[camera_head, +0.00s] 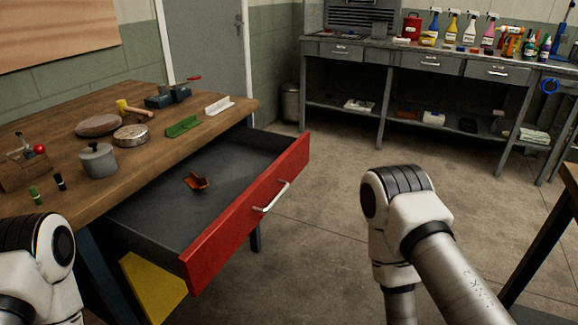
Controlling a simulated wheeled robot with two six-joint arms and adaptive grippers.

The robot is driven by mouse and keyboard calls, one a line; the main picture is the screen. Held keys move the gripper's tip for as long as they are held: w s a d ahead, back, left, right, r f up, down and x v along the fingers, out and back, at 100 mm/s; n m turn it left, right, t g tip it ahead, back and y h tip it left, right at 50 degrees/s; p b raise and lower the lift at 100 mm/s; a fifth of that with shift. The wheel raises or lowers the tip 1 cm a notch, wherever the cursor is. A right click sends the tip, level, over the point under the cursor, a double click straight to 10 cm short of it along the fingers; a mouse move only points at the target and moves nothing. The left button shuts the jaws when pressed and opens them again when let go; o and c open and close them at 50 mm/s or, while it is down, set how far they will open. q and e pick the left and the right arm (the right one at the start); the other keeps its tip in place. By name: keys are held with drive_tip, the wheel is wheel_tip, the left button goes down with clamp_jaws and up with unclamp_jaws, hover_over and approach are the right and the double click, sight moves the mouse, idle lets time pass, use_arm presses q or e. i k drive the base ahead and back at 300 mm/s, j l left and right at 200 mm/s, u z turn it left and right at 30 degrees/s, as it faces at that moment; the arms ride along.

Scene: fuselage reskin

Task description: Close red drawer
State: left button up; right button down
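The red drawer (232,232) is pulled far out from under the wooden workbench (75,127) on the left. Its red front has a silver bar handle (271,197) that faces right. Inside the grey drawer a small orange-brown object (197,181) lies on the bottom. Parts of my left arm show at the lower left and parts of my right arm at the lower right, to the right of the drawer. Neither gripper is in the picture, and no part of my arms visibly touches the drawer or handle.
The workbench top carries a mallet, a grey pot (98,161), round discs and a green block (182,126). A yellow panel (151,287) shows below the drawer. Bare concrete floor (325,190) lies right of the drawer. A grey bench (440,62) with bottles stands at the back.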

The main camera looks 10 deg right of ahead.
sight(190, 234)
drive_tip(key=i+l+u, duration=0.2)
drive_tip(key=i+l, duration=0.25)
drive_tip(key=i+l+u, duration=0.25)
drive_tip(key=i+l, duration=0.15)
drive_tip(key=l, duration=0.15)
